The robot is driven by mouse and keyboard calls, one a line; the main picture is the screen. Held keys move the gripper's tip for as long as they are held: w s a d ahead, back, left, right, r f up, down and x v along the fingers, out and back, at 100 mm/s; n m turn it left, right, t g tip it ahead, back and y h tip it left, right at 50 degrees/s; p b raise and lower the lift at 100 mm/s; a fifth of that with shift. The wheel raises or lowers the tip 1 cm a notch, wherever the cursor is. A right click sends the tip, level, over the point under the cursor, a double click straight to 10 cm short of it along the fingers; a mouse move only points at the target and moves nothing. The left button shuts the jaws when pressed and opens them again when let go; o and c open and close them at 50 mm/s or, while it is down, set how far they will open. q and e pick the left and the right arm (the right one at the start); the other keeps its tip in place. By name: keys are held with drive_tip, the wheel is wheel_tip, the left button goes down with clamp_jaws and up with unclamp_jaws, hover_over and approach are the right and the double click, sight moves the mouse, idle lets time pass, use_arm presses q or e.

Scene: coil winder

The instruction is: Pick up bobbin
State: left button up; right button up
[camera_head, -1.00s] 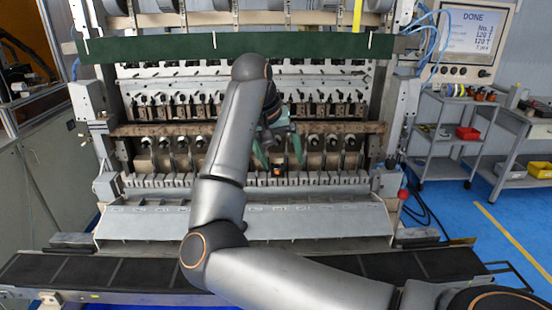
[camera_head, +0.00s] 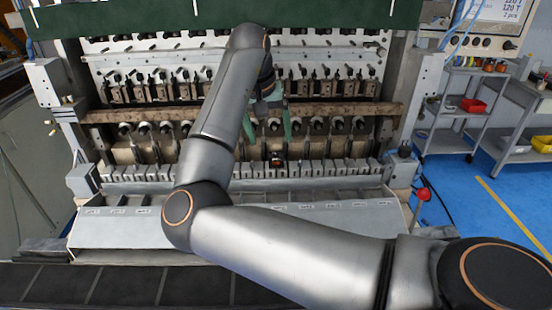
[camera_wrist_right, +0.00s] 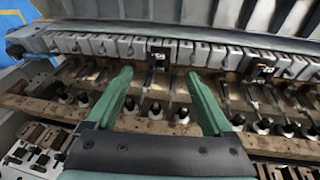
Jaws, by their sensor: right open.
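A row of bobbins, white with black tops, sits along the coil winder; one bobbin shows at the left of the row (camera_head: 167,128) and others show at its right (camera_head: 317,125). My right gripper (camera_head: 268,135), with green fingers, is open in front of the middle of this row. In the right wrist view its fingers (camera_wrist_right: 160,76) are spread apart with nothing between their tips. Several bobbins (camera_wrist_right: 155,109) show beyond and between the fingers, apart from them as far as I can tell. My right arm hides part of the row in the head view. My left gripper is not in view.
A brown rail (camera_head: 350,112) crosses the machine above the bobbins. A row of grey blocks (camera_head: 330,167) and a sloping grey panel (camera_head: 340,218) lie below. A dark green beam (camera_head: 120,18) spans the top. A trolley with a red bin (camera_head: 472,105) stands at right.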

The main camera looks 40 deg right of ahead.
sight(275, 153)
drive_tip(key=x, duration=0.8)
drive_tip(key=shift+w+d+r+p, duration=0.15)
drive_tip(key=shift+w+d+p, duration=0.1)
drive_tip(key=shift+p, duration=0.15)
clamp_jaws()
